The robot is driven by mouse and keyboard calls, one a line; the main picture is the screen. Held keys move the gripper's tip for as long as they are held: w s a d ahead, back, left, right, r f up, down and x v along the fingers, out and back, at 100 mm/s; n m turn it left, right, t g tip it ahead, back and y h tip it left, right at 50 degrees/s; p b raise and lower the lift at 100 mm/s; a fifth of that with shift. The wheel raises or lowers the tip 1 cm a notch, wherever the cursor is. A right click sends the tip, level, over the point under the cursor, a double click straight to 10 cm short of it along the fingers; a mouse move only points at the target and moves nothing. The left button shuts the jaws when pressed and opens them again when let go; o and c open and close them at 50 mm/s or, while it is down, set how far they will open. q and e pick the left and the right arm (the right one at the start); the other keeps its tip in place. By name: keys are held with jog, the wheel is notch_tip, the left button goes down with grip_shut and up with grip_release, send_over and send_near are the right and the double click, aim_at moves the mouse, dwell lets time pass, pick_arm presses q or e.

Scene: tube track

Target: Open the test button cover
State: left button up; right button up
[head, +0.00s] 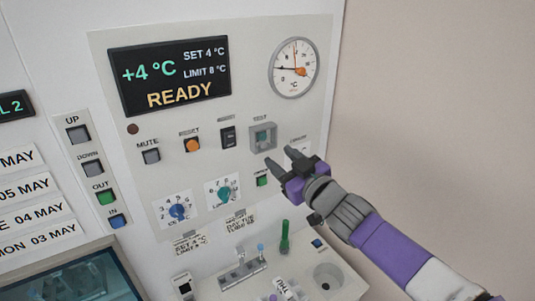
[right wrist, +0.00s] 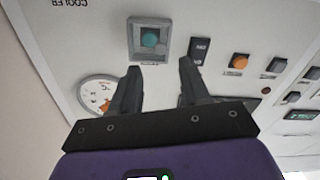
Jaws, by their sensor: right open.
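The test button (head: 263,137) is teal and sits inside a square grey housing (head: 253,146) on the white panel, below and left of the round gauge. The button (right wrist: 150,39) and its housing (right wrist: 134,40) also show in the right wrist view, just beyond the fingertips. The cover seems to lie see-through over the button, but its position is hard to tell. My right gripper (head: 281,160) is open and empty, just below and right of the housing. In the right wrist view its two fingers (right wrist: 159,65) point toward the panel, apart. My left gripper is not in view.
A black switch (head: 228,137) and an orange button (head: 192,145) stand left of the housing. Blue and green dials (head: 223,193) lie below. A shelf with a green-capped tube (head: 284,238) and a round hole juts out under the panel. The right wall is bare.

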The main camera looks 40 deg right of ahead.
aim_at(265, 145)
jog(key=w, duration=0.2)
jog(key=w+b, duration=0.1)
jog(key=w, duration=0.3)
jog(key=shift+w+d, duration=0.35)
grip_shut()
